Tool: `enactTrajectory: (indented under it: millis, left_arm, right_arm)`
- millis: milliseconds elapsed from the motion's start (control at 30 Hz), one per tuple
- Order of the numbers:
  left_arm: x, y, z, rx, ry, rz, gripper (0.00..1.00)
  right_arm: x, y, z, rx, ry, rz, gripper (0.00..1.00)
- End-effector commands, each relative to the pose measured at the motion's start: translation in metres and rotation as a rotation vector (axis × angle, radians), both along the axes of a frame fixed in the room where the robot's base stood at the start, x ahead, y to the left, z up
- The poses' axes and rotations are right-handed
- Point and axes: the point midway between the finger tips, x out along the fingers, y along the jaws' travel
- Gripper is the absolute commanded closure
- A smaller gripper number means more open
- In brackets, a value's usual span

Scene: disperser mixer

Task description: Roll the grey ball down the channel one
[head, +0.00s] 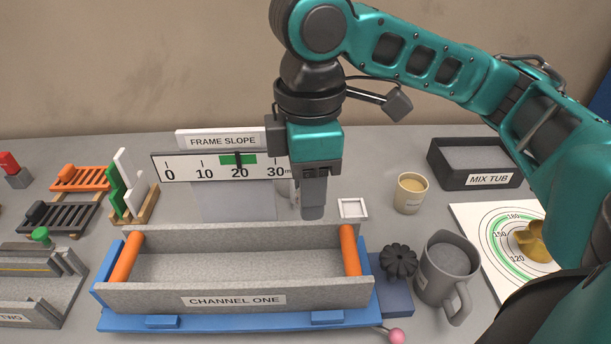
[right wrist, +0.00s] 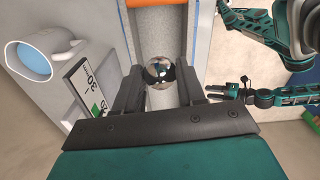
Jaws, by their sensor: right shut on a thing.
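The grey ball (right wrist: 160,72) is shiny, like a mirror, and sits between the two dark fingers of my right gripper in the right wrist view. My right gripper (head: 313,212) points down and is shut on the ball. In the head view the fingers hide the ball. The grey trough of channel one (head: 235,268) lies below and in front of the gripper, with an orange bar at each end and a blue base. Its floor looks empty. My left arm and small dark gripper (right wrist: 218,91) seem to show at the right of the wrist view, too small to read.
A frame slope scale (head: 220,168) stands behind the channel, its pointer near 20. A grey mug (head: 447,265), a dark knob (head: 398,262) and a pink-tipped lever (head: 396,336) are on the right. Channel two (head: 35,290) is at the left. A mix tub (head: 475,182) stands behind.

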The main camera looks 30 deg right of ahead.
Motion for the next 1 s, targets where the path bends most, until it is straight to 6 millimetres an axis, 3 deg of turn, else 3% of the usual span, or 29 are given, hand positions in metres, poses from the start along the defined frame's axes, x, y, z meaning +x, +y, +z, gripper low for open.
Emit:
enactTrajectory:
  millis: [733,1000]
  left_arm:
    - [0.0,-0.001,0.0,-0.001,0.0,-0.001,0.57]
    - [-0.001,0.0,-0.026,0.0,0.001,-0.001,0.57]
  right_arm:
    - [-0.001,-0.001,-0.071,-0.001,0.002,-0.001,0.99]
    - [0.0,0.0,-0.092,0.0,-0.002,0.0,0.99]
